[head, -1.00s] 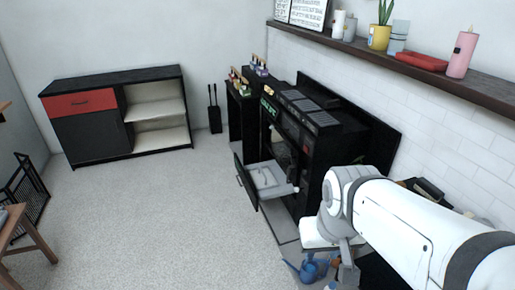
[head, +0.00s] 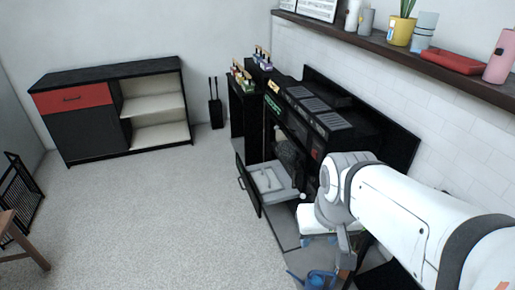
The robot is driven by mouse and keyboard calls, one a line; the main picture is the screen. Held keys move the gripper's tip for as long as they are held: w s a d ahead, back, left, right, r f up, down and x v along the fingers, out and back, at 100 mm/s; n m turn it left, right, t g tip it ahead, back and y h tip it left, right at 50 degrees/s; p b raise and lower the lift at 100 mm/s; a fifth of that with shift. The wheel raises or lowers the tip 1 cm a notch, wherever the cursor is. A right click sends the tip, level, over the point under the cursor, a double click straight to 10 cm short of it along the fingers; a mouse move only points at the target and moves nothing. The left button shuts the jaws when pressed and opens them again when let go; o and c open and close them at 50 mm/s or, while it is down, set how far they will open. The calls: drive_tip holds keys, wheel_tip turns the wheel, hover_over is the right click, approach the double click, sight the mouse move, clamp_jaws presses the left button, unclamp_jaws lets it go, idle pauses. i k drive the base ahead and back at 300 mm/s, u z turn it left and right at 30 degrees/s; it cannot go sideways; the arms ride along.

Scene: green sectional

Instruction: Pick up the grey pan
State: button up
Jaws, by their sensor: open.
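I cannot make out a grey pan for certain. A pale grey shape (head: 267,180) lies in the open drawer (head: 247,187) of the black stove unit, and it is too small to tell what it is. My white arm reaches in from the lower right and ends in front of the stove unit (head: 318,122). It covers part of the unit's right side. I cannot pick out my gripper's fingers; they seem hidden behind the arm.
A black cabinet with a red drawer (head: 72,98) stands by the back wall. A dark shelf (head: 385,48) with pots and bottles runs above the stove. A blue watering can (head: 318,280) is on the floor. The carpet (head: 165,215) at left centre is clear.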

sight(266, 180)
drive_tip(key=k, duration=0.65)
drive_tip(key=u, duration=0.45)
drive_tip(key=i, duration=1.2)
drive_tip(key=u, duration=0.35)
drive_tip(key=i, duration=1.5)
drive_tip(key=z, duration=1.05)
drive_tip(key=i, duration=0.7)
drive_tip(key=z, duration=0.3)
drive_tip(key=k, duration=0.75)
drive_tip(key=z, duration=0.2)
drive_tip(key=i, duration=0.75)
